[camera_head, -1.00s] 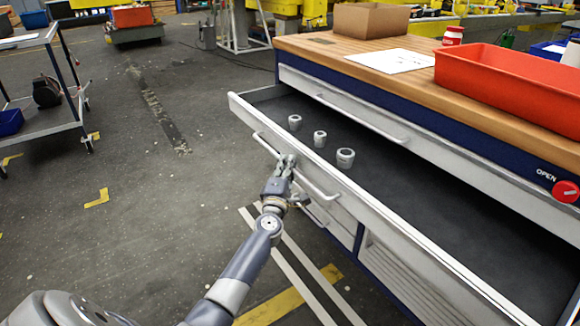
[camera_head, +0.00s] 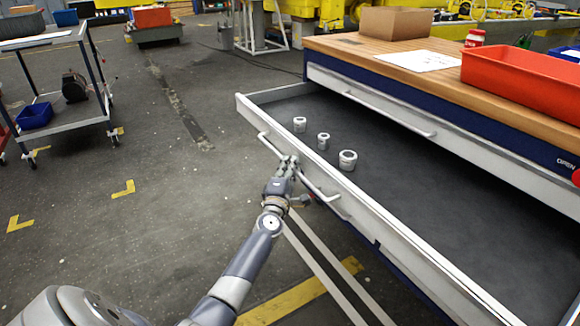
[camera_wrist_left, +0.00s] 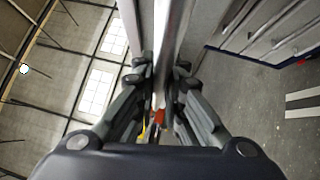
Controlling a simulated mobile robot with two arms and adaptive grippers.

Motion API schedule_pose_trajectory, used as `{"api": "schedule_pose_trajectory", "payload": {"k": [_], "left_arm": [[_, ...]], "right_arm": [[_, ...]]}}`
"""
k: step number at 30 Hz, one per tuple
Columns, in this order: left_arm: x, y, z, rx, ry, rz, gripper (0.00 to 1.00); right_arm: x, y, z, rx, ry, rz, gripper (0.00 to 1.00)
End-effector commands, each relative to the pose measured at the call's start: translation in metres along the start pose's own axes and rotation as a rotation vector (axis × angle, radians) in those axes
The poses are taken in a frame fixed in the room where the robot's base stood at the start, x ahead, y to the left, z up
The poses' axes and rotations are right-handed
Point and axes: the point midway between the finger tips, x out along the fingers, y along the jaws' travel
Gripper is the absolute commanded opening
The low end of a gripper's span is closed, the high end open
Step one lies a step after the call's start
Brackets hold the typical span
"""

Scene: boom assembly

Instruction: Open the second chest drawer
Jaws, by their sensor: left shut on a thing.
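The second chest drawer (camera_head: 420,215) is pulled far out from the chest, below a closed top drawer (camera_head: 450,145). Three grey metal rings or sockets (camera_head: 347,160) stand inside it near its front left. My left gripper (camera_head: 287,165) is shut on the handle bar (camera_head: 318,186) on the drawer's front. In the left wrist view the handle bar (camera_wrist_left: 165,60) runs between the fingers of the gripper (camera_wrist_left: 160,85). My right gripper is in neither view.
The chest's wooden top (camera_head: 350,45) bears a cardboard box (camera_head: 398,22), a white sheet (camera_head: 418,60) and a red bin (camera_head: 520,80). A grey trolley (camera_head: 65,110) stands at the left. The floor between is clear.

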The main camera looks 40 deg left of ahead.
Motion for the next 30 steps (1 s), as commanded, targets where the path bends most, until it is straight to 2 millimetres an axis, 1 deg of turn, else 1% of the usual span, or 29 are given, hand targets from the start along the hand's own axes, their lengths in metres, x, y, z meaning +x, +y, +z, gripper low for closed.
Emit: {"api": "schedule_pose_trajectory", "payload": {"k": [3, 4, 5, 13, 15, 17, 20, 23, 30], "left_arm": [[-0.001, -0.002, 0.002, 0.0, -0.004, -0.004, 0.0], [-0.001, -0.002, 0.002, 0.0, -0.004, -0.004, 0.12], [-0.001, -0.002, 0.002, 0.001, -0.004, -0.004, 0.19], [0.0, -0.001, 0.001, 0.0, -0.002, -0.002, 0.19], [-0.001, -0.001, 0.001, 0.0, -0.002, -0.001, 0.19], [-0.003, -0.001, 0.001, -0.001, -0.002, -0.002, 0.19], [-0.011, -0.002, 0.001, -0.002, -0.002, -0.003, 0.19], [-0.026, -0.002, 0.001, -0.003, -0.001, -0.004, 0.19], [-0.075, -0.002, 0.001, -0.001, -0.001, -0.005, 0.19]], "right_arm": [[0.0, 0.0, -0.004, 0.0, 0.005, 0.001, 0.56], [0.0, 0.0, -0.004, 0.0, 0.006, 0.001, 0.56], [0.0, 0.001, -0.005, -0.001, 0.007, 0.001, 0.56], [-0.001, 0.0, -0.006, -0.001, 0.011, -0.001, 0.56], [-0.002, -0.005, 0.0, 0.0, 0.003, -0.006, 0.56], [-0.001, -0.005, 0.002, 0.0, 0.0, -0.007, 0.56], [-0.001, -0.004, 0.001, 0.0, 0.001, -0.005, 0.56], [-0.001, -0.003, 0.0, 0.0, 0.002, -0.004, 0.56], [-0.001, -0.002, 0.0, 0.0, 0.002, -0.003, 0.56]]}}
